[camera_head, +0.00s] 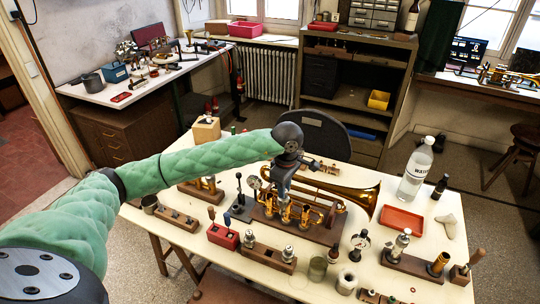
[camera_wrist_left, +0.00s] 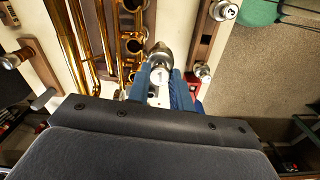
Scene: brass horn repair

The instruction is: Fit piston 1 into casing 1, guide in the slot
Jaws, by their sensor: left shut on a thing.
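My left gripper (camera_head: 282,190) is over the valve casings (camera_head: 304,214) of the brass horn (camera_head: 360,198) in the head view. In the left wrist view the gripper (camera_wrist_left: 161,82) has its blue fingers shut on piston 1 (camera_wrist_left: 160,74), a silver piston with a "1" on its cap. Open casing mouths (camera_wrist_left: 133,45) stand in a row just left of and above the piston there. The piston's lower end, its guide and the slot are hidden, so I cannot tell whether it is in a casing. My right gripper is not in view.
A wooden rack (camera_head: 266,258) in front of the horn holds silver pistons; a "3" cap (camera_wrist_left: 224,10) shows in the wrist view. A red box (camera_head: 223,236), red tray (camera_head: 401,218), water bottle (camera_head: 416,170) and small jars stand around.

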